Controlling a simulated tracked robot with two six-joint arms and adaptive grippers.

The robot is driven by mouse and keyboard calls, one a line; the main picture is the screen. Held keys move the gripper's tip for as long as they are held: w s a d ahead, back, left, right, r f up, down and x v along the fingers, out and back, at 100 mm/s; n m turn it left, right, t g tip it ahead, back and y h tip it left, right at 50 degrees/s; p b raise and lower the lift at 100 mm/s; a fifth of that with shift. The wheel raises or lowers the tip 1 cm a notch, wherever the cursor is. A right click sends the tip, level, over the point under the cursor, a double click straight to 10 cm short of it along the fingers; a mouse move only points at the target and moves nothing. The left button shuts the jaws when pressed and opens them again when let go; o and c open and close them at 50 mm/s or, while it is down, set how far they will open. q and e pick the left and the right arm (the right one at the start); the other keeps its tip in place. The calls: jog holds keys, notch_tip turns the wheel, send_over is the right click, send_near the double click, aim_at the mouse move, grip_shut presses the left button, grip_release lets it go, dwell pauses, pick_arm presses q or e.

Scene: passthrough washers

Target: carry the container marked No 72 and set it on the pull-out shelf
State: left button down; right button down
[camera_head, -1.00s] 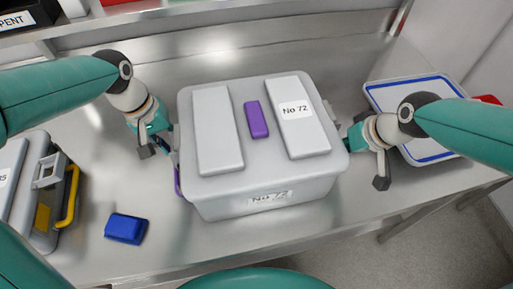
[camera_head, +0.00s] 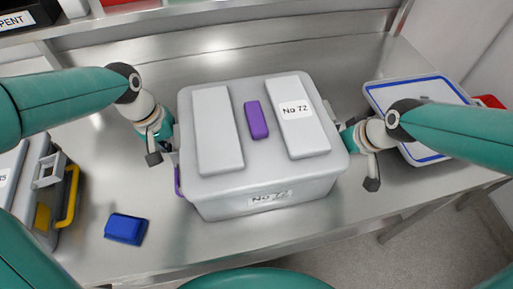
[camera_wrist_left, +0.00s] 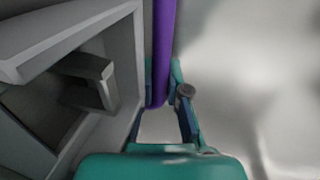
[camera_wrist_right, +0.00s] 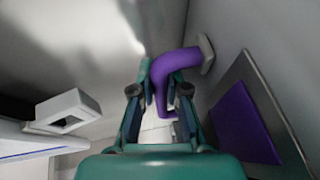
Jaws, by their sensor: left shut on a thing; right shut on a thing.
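The grey container marked No 72 (camera_head: 262,150) sits upright on the steel table in the middle of the head view, lid closed, a purple block on its lid. My left gripper (camera_wrist_left: 162,88) is shut on the container's purple side handle (camera_wrist_left: 163,40), at its left side. My right gripper (camera_wrist_right: 160,92) is shut on the purple handle (camera_wrist_right: 180,62) at its right side. In the head view the box partly hides both fingertips. I cannot pick out the pull-out shelf with certainty.
A grey case with a yellow handle (camera_head: 69,196) stands at the left. The table's front edge (camera_head: 190,262) is close to the container.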

pick_arm(q)
jog(key=shift+w+r, duration=0.1)
jog(key=shift+r, duration=0.15)
pick_arm(e)
jog(key=shift+w+r, duration=0.2)
jog(key=shift+r, duration=0.1)
